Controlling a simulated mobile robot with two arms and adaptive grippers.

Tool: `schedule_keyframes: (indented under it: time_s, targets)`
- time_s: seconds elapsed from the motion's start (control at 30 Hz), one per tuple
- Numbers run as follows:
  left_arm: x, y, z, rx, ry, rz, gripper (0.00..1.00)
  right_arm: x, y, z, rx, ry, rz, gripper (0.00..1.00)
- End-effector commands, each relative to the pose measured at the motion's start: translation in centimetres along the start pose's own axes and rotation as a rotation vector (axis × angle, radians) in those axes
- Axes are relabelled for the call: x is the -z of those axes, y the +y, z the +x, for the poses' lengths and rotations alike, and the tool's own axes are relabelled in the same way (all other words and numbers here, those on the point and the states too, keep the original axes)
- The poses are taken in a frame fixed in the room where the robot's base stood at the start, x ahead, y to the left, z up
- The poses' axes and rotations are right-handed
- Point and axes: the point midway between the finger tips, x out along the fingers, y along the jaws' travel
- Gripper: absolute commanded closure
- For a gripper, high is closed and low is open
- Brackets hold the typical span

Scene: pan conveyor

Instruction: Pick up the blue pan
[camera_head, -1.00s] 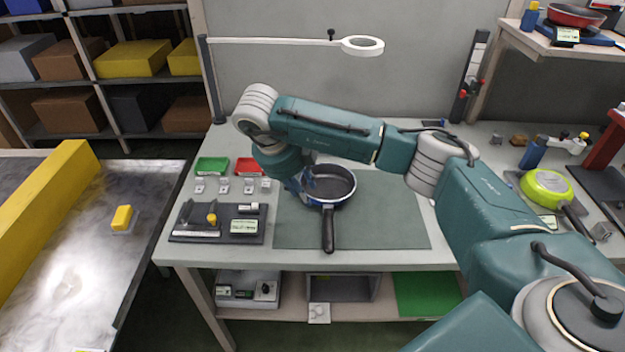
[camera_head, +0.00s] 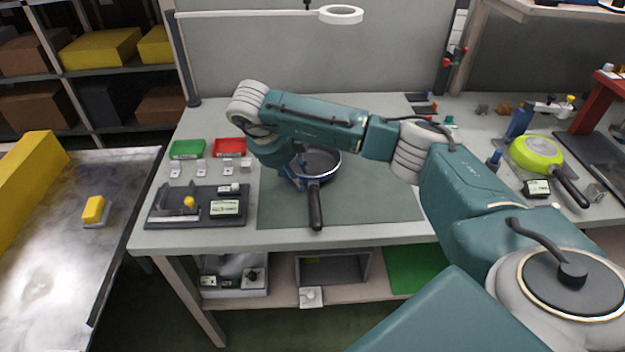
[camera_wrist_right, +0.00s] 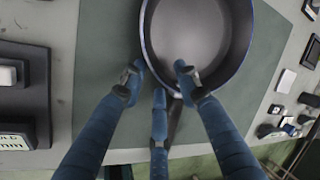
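The blue pan (camera_head: 318,164) rests on the grey-green mat on the workbench, its dark handle (camera_head: 315,207) pointing toward me. My right gripper (camera_head: 297,173) is at the pan's left side near where the handle starts. In the right wrist view the pan (camera_wrist_right: 197,38) fills the top. My right gripper (camera_wrist_right: 160,85) has its blue fingers spread apart at the pan's near rim. The middle finger partly covers the handle. Whether any finger touches the pan cannot be told. My left gripper is not in view.
A dark tool tray (camera_head: 165,218) and red (camera_head: 229,147) and green (camera_head: 187,149) bins lie left of the mat (camera_head: 385,200). A lime-green pan (camera_head: 537,152) sits on the right. The mat's right part is clear. A side table (camera_head: 60,270) stands left.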

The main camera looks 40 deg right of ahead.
Motion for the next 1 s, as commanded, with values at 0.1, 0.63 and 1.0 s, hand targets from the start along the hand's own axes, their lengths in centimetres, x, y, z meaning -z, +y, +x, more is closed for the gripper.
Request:
schedule_keyframes:
  time_s: [0.1,0.63,1.0]
  targets:
    - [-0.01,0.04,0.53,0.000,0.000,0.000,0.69,-0.04,-0.03,0.75,0.000,-0.001,0.001,0.68]
    - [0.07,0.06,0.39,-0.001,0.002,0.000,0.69,0.01,-0.02,0.65,0.000,0.000,0.000,1.00]
    - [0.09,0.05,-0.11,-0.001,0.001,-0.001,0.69,0.00,-0.29,-0.04,-0.001,0.000,0.000,1.00]
